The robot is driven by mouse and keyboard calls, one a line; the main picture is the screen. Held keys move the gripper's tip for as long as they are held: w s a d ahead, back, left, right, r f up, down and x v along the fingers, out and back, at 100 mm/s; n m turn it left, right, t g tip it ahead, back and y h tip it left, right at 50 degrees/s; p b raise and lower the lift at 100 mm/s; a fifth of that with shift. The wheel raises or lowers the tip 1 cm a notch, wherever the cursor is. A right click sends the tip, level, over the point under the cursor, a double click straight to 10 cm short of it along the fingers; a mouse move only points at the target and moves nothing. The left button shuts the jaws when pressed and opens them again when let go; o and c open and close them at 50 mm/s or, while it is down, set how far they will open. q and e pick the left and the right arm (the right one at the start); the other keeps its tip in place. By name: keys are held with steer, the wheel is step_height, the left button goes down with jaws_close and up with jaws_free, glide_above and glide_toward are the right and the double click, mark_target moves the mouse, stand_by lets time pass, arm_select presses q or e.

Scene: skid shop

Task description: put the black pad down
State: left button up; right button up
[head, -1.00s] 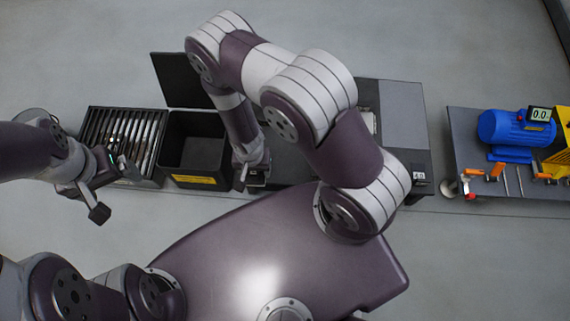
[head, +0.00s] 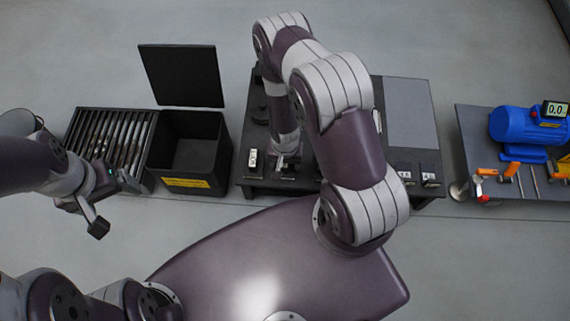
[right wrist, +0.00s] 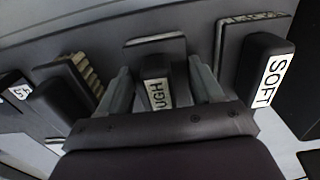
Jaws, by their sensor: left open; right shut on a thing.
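My right gripper (head: 287,162) is over the front left of the dark table in the head view. My left gripper (head: 112,203) is open and empty, in front of the slatted rack.
A black pad labelled SOFT (right wrist: 264,66) stands beside the held one; another block (right wrist: 66,95) with a ribbed face is on the other side. The dark table (head: 375,190) is partly hidden by my arm. An open black bin (head: 187,182), a slatted rack (head: 88,120) and a blue motor (head: 518,125) flank it.

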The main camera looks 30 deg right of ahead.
steer(key=o, duration=1)
steer(key=shift+f, duration=0.1)
step_height(320, 180, up, 12)
steer(key=p, duration=0.6)
step_height(320, 180, up, 16)
steer(key=w+a+n, duration=0.1)
steer(key=w+n, duration=0.2)
steer(key=s+r+n, duration=0.1)
steer(key=s+r, duration=0.1)
steer(key=r, duration=0.1)
steer(key=s+a+r+n+t, duration=0.1)
steer(key=s+r, duration=0.1)
steer(key=r, duration=0.2)
steer(key=s+r+n, duration=0.1)
steer(key=s+r, duration=0.2)
steer(key=r, duration=0.1)
steer(key=shift+a+r, duration=0.15)
steer(key=shift+r, duration=0.05)
